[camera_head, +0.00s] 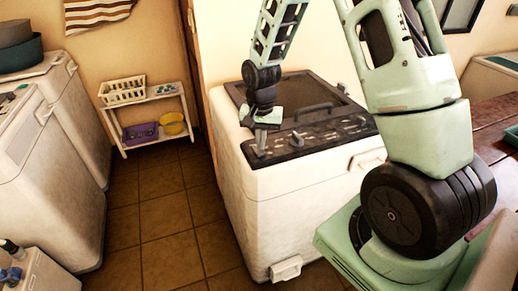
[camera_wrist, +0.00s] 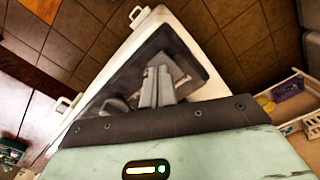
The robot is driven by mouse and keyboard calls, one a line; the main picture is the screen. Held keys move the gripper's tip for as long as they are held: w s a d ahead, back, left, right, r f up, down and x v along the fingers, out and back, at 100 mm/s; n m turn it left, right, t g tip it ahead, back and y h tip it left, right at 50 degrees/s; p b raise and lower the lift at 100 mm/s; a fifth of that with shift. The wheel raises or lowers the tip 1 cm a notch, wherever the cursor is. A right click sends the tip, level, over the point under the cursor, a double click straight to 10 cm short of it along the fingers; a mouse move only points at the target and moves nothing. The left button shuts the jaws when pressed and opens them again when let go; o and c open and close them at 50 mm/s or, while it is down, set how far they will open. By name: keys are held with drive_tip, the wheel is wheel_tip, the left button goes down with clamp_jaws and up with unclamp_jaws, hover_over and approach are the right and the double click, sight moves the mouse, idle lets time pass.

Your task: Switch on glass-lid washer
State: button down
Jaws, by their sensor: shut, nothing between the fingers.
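The glass-lid washer (camera_head: 245,190) is a white top-loader in the middle of the head view. Its dark glass lid (camera_head: 310,92) is closed, and a dark control panel (camera_head: 322,134) with small knobs or buttons runs along the front of its top. My gripper (camera_head: 261,145) points down at the left end of this panel, close to its surface. I cannot tell whether it touches. Its fingers are together and empty; they also show in the wrist view (camera_wrist: 158,85) against the washer's dark top. The panel part beneath the gripper is partly hidden.
Other white machines (camera_head: 55,130) stand at the left. A small white rack (camera_head: 150,105) holds a white basket (camera_head: 123,91), a purple bin (camera_head: 140,132) and a yellow bowl (camera_head: 172,124). Tiled floor (camera_head: 165,215) lies free between. A wooden table (camera_head: 495,115) is at the right.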

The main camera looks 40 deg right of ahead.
sight(260, 152)
drive_tip(key=shift+f+b, duration=0.7)
drive_tip(key=shift+f, duration=0.25)
idle(0.5)
drive_tip(key=shift+r, duration=0.15)
drive_tip(key=shift+r+p, duration=2.85)
drive_tip(key=shift+r, duration=0.6)
drive_tip(key=shift+a+f, duration=0.1)
drive_tip(key=s+a+r+n+b, duration=0.1)
drive_tip(key=s+a+n+b, duration=0.3)
drive_tip(key=a, duration=0.5)
drive_tip(key=s+a+r+n+b, duration=0.2)
drive_tip(key=s+a+n, duration=0.25)
drive_tip(key=a, duration=0.45)
drive_tip(key=s+a+n+b, duration=0.4)
drive_tip(key=s+a+n, duration=0.2)
drive_tip(key=s, duration=0.9)
drive_tip(key=shift+s+a+n+y, duration=0.15)
drive_tip(key=shift+s+n+y, duration=0.2)
drive_tip(key=shift+n, duration=0.9)
